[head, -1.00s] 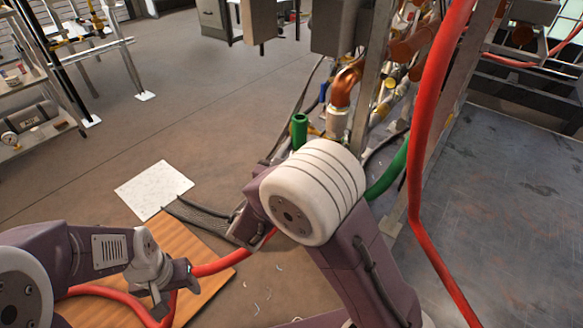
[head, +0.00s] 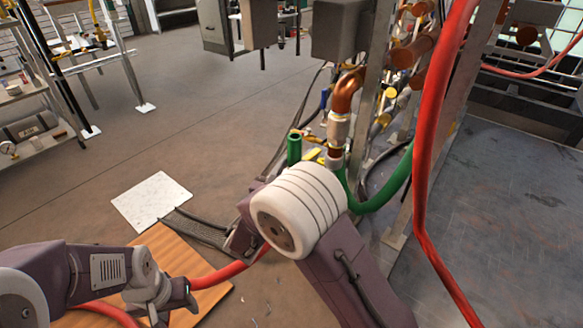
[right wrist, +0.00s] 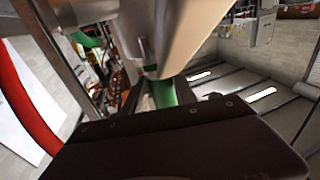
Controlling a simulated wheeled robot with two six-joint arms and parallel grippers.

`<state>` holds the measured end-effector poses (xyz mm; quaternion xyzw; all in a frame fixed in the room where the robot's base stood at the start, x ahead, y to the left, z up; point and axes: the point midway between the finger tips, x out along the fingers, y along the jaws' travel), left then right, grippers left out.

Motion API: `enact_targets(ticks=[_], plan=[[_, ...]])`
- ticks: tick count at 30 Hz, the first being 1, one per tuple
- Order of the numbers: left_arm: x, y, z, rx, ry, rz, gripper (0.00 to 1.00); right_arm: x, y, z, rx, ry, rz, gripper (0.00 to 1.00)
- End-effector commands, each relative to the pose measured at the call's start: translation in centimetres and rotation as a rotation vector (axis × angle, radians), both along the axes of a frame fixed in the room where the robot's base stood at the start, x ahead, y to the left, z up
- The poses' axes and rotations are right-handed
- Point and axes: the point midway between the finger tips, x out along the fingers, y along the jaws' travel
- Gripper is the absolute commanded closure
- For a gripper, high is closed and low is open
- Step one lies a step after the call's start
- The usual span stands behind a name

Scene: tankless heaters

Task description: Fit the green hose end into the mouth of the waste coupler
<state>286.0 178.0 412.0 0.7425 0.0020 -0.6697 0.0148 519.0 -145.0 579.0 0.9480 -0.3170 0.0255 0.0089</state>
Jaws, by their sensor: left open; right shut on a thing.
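The green hose end (head: 294,150) stands upright just behind my right wrist, its open top up. The green hose (head: 388,193) loops to the right behind my arm. What appears to be the waste coupler (head: 339,129) hangs below a copper elbow, to the right of the hose end and apart from it; its lower mouth is partly hidden. My right gripper's jaws are hidden in the head view. In the right wrist view my right gripper (right wrist: 163,94) is shut on the green hose. My left gripper (head: 168,303) is open at the lower left, beside a red hose.
A thick red hose (head: 429,150) hangs in front of the pipe frame on the right. Copper pipes and yellow valves crowd behind the coupler. A white tile (head: 151,201) and a wooden board (head: 190,262) lie on the floor. The floor (head: 205,125) at centre left is clear.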

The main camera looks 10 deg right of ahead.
Motion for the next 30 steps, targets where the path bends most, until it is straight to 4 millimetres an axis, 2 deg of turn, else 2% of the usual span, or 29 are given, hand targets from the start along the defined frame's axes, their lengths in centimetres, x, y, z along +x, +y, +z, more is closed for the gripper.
enact_targets(ticks=[1, 2, 3, 4, 12, 16, 27, 30], plan=[[0.0, 0.0, -0.3, 0.0, 0.0, 0.0, 0.45, 0.0, 0.0, -0.2, 0.0, -0.002, 0.0, 1.0], [0.0, 0.0, -0.2, 0.0, 0.0, 0.0, 0.45, 0.0, 0.0, -0.1, 0.0, 0.0, 0.0, 0.59], [0.0, 0.0, -0.1, 0.0, 0.0, 0.0, 0.45, 0.0, 0.0, -0.1, 0.0, 0.0, 0.0, 0.48], [0.0, 0.0, -0.1, 0.0, 0.0, 0.0, 0.45, 0.0, 0.0, -0.1, 0.0, 0.0, 0.0, 0.45], [0.0, 0.0, -0.1, 0.0, 0.0, 0.0, 0.45, 0.0, 0.0, 0.0, 0.0, 0.0, 0.0, 0.45], [0.0, 0.0, 0.9, 0.0, 0.0, 0.0, 0.45, -0.2, 0.2, 0.6, 0.001, 0.001, 0.002, 0.45], [0.0, 0.0, 3.1, 0.0, 0.0, 0.0, 0.45, -7.2, 5.6, 0.1, -0.002, 0.001, 0.007, 0.45], [0.0, 0.0, 3.5, 0.0, 0.0, 0.0, 0.45, -8.5, 6.6, -0.1, 0.0, 0.002, 0.005, 0.45]])
